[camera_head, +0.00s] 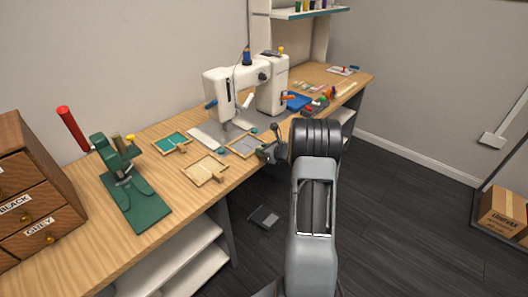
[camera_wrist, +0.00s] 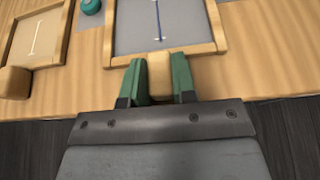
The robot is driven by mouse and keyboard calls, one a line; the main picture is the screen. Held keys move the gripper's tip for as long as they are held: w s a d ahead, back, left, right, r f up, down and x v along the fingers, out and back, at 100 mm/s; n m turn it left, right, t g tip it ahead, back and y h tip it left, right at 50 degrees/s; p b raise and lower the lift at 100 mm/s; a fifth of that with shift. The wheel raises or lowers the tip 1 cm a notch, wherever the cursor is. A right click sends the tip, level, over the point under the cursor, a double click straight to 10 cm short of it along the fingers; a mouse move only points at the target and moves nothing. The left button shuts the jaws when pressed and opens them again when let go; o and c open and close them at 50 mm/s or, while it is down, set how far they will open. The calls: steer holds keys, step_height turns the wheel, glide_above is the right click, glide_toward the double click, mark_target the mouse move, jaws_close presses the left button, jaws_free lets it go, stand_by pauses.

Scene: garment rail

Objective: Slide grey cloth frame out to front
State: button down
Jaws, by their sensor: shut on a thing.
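The grey cloth frame (camera_head: 247,145) lies on the wooden table near the front edge, close to the sewing machine. In the wrist view its wooden rim (camera_wrist: 205,47) and grey cloth with a dark blue line show; the far part is cut off. My gripper (camera_head: 269,152) is at the table's front edge. In the wrist view its green fingers (camera_wrist: 158,78) are shut on the frame's wooden handle (camera_wrist: 160,76), one on each side.
A white sewing machine (camera_head: 272,96) stands behind the frame. A cream cloth frame (camera_head: 205,169) lies to the left, with its handle close by, and a teal cloth frame (camera_head: 173,143) lies beyond. A green press (camera_head: 135,198) stands farther left.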

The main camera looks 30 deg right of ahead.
steer(key=c, duration=0.8)
jaws_free()
steer(key=shift+c, duration=0.2)
steer(key=v, duration=1.3)
steer(key=shift+s, duration=0.35)
steer(key=shift+d+r, duration=0.15)
